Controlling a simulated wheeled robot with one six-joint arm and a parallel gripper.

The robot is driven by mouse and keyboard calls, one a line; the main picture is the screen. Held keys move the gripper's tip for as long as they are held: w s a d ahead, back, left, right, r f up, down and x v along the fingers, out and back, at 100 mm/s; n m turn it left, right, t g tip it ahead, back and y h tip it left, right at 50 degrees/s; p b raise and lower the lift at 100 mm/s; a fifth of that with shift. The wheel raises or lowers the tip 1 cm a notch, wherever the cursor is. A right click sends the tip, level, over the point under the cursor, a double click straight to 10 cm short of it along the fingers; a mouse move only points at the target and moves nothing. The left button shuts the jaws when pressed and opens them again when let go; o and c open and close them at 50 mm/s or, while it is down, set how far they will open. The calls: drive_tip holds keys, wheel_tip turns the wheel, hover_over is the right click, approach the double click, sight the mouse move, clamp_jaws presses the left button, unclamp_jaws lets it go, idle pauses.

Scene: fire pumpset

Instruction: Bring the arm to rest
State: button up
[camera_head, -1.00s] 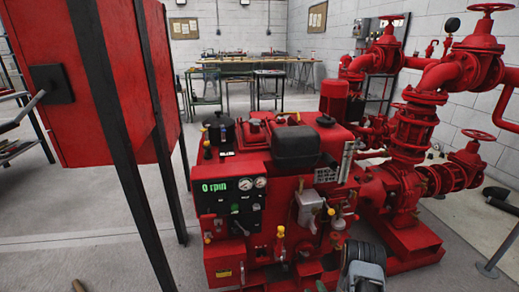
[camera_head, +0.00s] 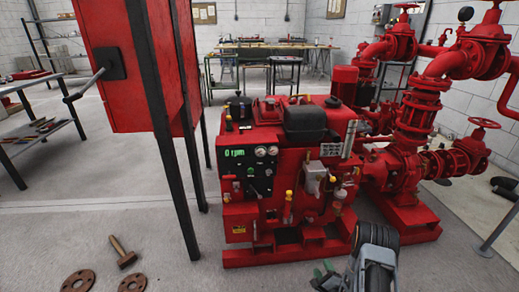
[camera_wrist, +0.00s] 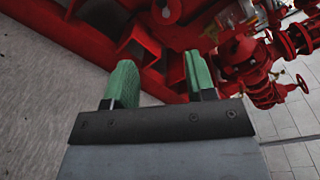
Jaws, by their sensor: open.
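My gripper (camera_wrist: 160,85) is open and empty in the wrist view, its two green fingers apart with the red base of the pumpset beyond them. In the head view my gripper (camera_head: 326,278) shows low at the bottom edge, in front of the pumpset base, partly cut off by the frame. My grey arm (camera_head: 377,262) rises beside it at the bottom, right of centre. The red pumpset (camera_head: 290,170) stands in the middle, its panel (camera_head: 248,173) reading 0 rpm.
A red cabinet (camera_head: 115,75) on black legs stands left, with a lever handle. A tool bench (camera_head: 45,128) is far left. Red pipes and valves (camera_head: 420,110) fill the right. Floor left of the pumpset is mostly clear.

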drive_tip(key=w+r+n+g+p, duration=0.1)
drive_tip(key=w+r+n+p, duration=0.2)
drive_tip(key=r, duration=0.4)
drive_tip(key=w+r+n+g+h+p, duration=0.15)
drive_tip(key=r+p, duration=0.25)
drive_tip(key=r, duration=0.4)
drive_tip(key=w+r+n+g+p, duration=0.1)
drive_tip(key=w+r+n+p, duration=0.2)
drive_tip(key=r, duration=0.4)
drive_tip(key=s+r+n+g+h+p, duration=0.1)
drive_tip(key=s+r+n+g+p, duration=0.2)
drive_tip(key=r, duration=0.6)
drive_tip(key=r+n+p, duration=0.2)
drive_tip(key=r+p, duration=0.4)
drive_tip(key=r, duration=0.3)
drive_tip(key=s+a+r+n+g+p, duration=0.3)
drive_tip(key=s+r+p, duration=0.4)
drive_tip(key=s+r, duration=0.4)
drive_tip(key=s+a+r+n+g+p, duration=0.4)
drive_tip(key=s+r+n+p, duration=0.3)
drive_tip(key=s+r, duration=0.5)
wheel_tip(320, 180, up, 4)
drive_tip(key=shift+a+r+n, duration=0.25)
drive_tip(key=shift+a+n, duration=0.15)
drive_tip(key=shift+n, duration=0.05)
drive_tip(key=shift+y, duration=0.25)
drive_tip(key=shift+c, duration=0.8)
